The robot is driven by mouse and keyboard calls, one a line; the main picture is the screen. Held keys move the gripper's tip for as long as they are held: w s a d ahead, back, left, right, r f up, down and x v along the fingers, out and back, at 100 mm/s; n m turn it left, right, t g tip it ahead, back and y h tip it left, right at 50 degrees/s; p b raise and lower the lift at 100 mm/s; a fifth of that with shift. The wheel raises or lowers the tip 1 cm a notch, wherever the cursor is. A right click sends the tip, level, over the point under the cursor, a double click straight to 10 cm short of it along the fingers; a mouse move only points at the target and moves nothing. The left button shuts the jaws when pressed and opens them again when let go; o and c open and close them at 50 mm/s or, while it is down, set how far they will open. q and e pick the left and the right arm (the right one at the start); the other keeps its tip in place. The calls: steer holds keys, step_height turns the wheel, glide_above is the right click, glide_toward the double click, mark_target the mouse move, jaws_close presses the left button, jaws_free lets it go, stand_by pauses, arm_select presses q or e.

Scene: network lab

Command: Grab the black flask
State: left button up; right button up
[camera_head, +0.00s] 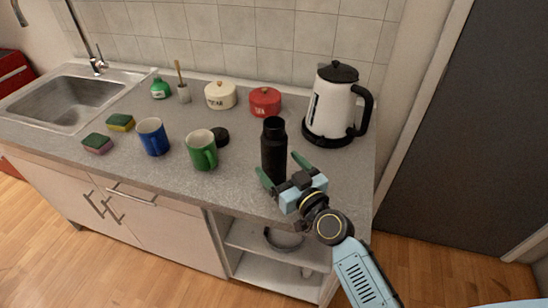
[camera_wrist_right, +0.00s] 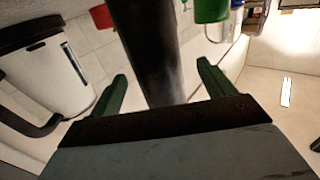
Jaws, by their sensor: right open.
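The black flask (camera_head: 273,149) stands upright and uncapped on the grey counter in the head view. My right gripper (camera_head: 281,172) is open at its lower part, with one green finger to each side of it. In the right wrist view the flask (camera_wrist_right: 150,50) rises between the two open fingers of the gripper (camera_wrist_right: 162,85); I cannot tell whether either finger touches it. The flask's base is partly hidden behind the gripper in the head view. A small black round lid (camera_head: 220,136) lies on the counter behind the green mug. My left gripper is not in view.
A white-and-black kettle (camera_head: 330,108) stands right of the flask. A green mug (camera_head: 201,150) and a blue mug (camera_head: 153,137) stand to its left. Red (camera_head: 265,101) and cream (camera_head: 220,94) canisters stand behind. Two sponges (camera_head: 98,143) (camera_head: 121,122) lie near the sink (camera_head: 60,100).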

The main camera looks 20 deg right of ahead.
steer(key=shift+x, duration=2.75)
steer(key=shift+d, duration=0.15)
steer(key=shift+c, duration=0.3)
steer(key=c, duration=1.4)
steer(key=shift+r, duration=0.15)
steer(key=shift+c, duration=0.2)
